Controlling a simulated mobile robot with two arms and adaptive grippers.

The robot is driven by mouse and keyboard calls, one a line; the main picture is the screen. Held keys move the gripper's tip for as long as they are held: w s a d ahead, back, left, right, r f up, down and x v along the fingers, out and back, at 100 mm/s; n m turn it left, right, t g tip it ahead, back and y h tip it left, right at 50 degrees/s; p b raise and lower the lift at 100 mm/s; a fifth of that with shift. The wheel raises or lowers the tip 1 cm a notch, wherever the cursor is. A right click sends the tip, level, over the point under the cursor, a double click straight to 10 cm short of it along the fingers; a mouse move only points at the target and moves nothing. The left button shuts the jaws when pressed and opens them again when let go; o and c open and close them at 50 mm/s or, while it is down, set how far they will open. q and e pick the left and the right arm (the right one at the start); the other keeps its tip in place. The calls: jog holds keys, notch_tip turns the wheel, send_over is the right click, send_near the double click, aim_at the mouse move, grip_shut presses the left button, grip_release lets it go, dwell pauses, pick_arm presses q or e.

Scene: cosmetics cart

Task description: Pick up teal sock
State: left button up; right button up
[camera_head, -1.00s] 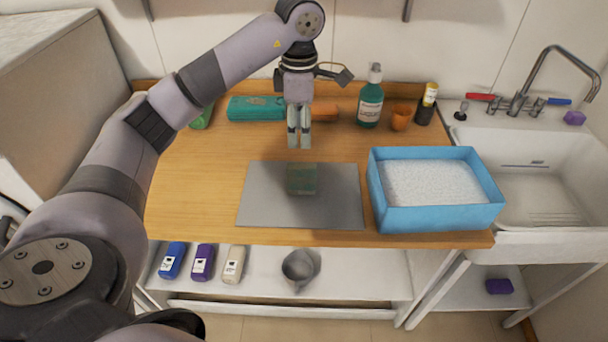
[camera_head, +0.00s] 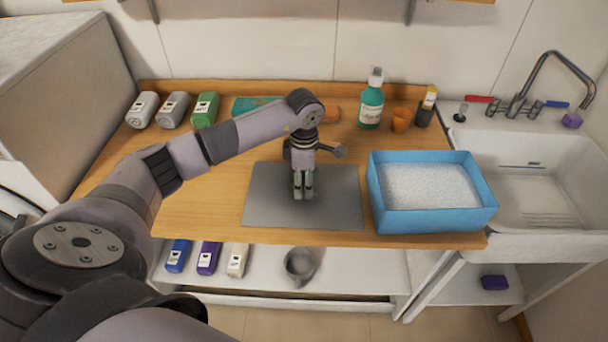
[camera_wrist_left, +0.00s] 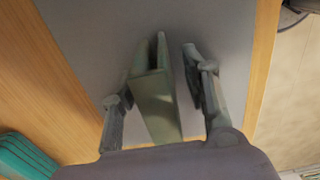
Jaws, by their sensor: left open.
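A folded green-teal piece, which I take for the teal sock (camera_wrist_left: 155,100), stands out between the fingers in the left wrist view. It rests on the grey mat (camera_head: 265,195). My left gripper (camera_head: 303,192) points down low over the middle of the mat and hides most of the piece in the head view. In the wrist view my left gripper (camera_wrist_left: 165,85) is open, with the piece between its fingers, nearer the left finger. A gap shows between the piece and the right finger. My right gripper is not in view.
A blue tray (camera_head: 432,217) of white granules stands right of the mat, before the sink (camera_head: 535,185). Behind are a teal package (camera_head: 250,103), a green bottle (camera_head: 371,105), orange cups (camera_head: 402,120) and several small bottles. The wood left of the mat is clear.

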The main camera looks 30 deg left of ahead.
pick_arm(q)
jog(key=shift+f, duration=0.7)
jog(key=shift+c, duration=0.6)
grip_shut()
